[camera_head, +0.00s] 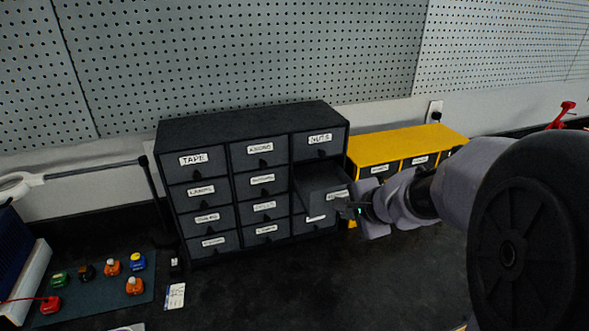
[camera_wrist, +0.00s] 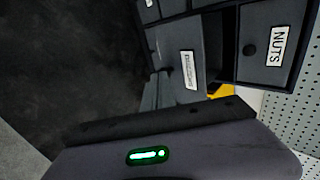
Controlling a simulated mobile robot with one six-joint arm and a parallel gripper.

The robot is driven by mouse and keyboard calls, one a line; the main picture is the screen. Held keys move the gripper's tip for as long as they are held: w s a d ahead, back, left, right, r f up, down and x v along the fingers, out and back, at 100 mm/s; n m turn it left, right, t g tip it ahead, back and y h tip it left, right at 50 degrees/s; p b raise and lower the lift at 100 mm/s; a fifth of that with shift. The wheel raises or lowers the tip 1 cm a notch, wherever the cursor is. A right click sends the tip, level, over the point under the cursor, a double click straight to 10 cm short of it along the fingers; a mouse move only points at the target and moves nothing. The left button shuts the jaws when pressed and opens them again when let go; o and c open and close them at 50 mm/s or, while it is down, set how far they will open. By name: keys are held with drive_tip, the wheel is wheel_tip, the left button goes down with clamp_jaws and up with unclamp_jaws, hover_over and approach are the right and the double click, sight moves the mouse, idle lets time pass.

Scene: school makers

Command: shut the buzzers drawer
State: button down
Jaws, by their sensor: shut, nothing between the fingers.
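A dark grey cabinet (camera_head: 245,112) of small labelled drawers stands against the pegboard wall. In the head view one drawer (camera_head: 322,182) in its right column, just below the NUTS drawer (camera_head: 320,143), is pulled out. The wrist view also shows this open drawer (camera_wrist: 190,45), with a small label that looks like BUZZERS, beside the NUTS drawer (camera_wrist: 270,45). My gripper (camera_head: 352,210) is shut and empty, close to the front of the open drawer at its lower right. I cannot tell whether the fingers touch it. The fingertips are hard to make out in the wrist view.
A yellow drawer unit (camera_head: 408,145) stands right of the cabinet, behind my arm. A mat (camera_head: 95,295) with several coloured buttons lies at the lower left, with a small white card (camera_head: 175,296) beside it. The dark bench in front of the cabinet is clear.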

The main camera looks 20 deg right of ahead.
drive_tip(key=shift+w, duration=0.1)
drive_tip(key=p, duration=0.3)
approach(325, 181)
drive_tip(key=a+f, duration=0.1)
drive_tip(key=w+a+f, duration=0.1)
drive_tip(key=shift+a+f, duration=0.25)
drive_tip(key=shift+a, duration=0.1)
drive_tip(key=shift+w, duration=0.3)
drive_tip(key=shift+f, duration=0.1)
